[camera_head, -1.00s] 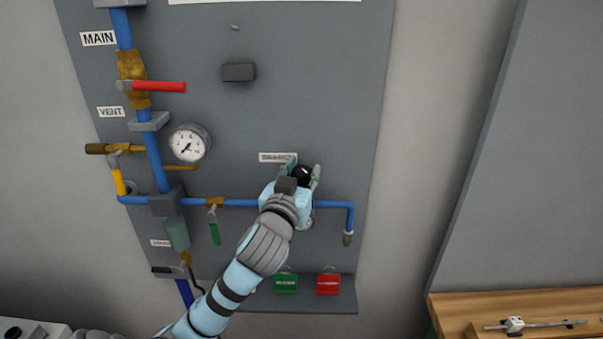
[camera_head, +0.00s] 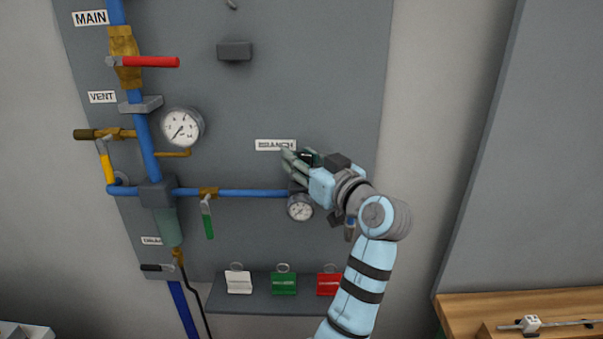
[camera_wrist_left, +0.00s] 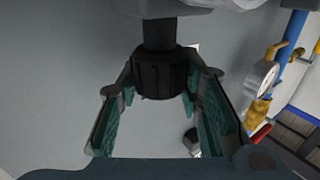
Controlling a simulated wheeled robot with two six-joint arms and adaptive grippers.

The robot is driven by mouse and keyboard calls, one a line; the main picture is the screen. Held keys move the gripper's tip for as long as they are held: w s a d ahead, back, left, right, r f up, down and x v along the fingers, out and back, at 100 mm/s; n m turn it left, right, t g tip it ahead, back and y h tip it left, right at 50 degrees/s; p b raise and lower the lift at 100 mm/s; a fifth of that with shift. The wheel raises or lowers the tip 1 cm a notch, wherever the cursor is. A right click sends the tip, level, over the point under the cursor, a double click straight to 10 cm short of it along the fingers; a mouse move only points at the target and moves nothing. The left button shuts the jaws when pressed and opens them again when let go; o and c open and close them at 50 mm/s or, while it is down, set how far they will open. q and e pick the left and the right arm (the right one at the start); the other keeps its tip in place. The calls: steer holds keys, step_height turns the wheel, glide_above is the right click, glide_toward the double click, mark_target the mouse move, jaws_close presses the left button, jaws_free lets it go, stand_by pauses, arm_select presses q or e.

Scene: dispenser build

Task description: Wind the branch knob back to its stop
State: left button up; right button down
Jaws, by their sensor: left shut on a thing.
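The black branch knob (camera_wrist_left: 161,73) is ribbed and sits on a dark stem. It is between the two green-padded fingers of my left gripper (camera_wrist_left: 160,100) in the left wrist view. In the head view my left gripper (camera_head: 298,161) is at the knob, just below the BRANCH label (camera_head: 275,145), shut on it from the right. The gripper hides most of the knob there. A small gauge (camera_head: 300,207) shows just below the hand. My right gripper is in neither view.
The blue pipe (camera_head: 245,193) runs left from the hand to a green-handled valve (camera_head: 208,219). A large gauge (camera_head: 182,127) and red lever (camera_head: 148,62) are farther left. White (camera_head: 238,283), green (camera_head: 283,284) and red (camera_head: 328,284) tags sit on the ledge below.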

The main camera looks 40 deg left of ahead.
mark_target(300, 155)
arm_select(q)
steer(key=shift+f+n+g+y+b, duration=0.1)
steer(key=shift+n+g+y+b, duration=0.3)
steer(key=shift+n+g+b, duration=1.05)
steer(key=shift+m+g+p, duration=0.25)
steer(key=shift+g+p, duration=0.1)
steer(key=shift+p, duration=0.1)
steer(key=o, duration=1.2)
steer(key=shift+a, duration=0.15)
step_height(300, 155, up, 10)
